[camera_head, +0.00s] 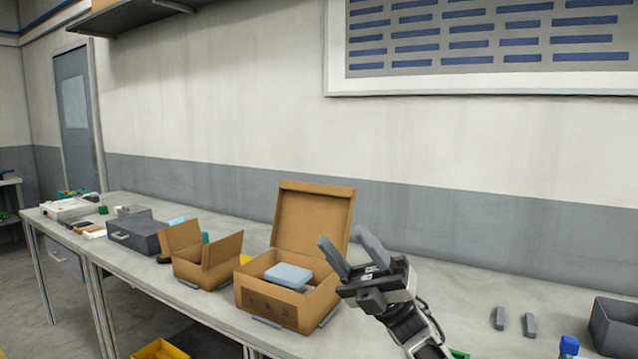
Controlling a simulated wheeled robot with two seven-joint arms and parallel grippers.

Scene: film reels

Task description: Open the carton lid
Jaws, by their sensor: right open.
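A brown cardboard carton (270,306) stands on the workbench in the middle of the head view. Its lid (313,217) is raised and stands nearly upright at the back. A light blue box-like item (288,275) lies inside the carton. My right gripper (346,246) is just right of the carton, in front of the lid's right edge in the picture. Its two fingers are spread apart with nothing between them. I cannot tell whether it touches the carton. My arm hides part of the bench behind it. My left gripper is not in view.
A smaller open carton (201,270) stands left of the carton, with a dark grey case (138,236) farther left. Two small grey blocks (514,322) and a dark bin (615,326) are at right. The bench (465,290) between is clear.

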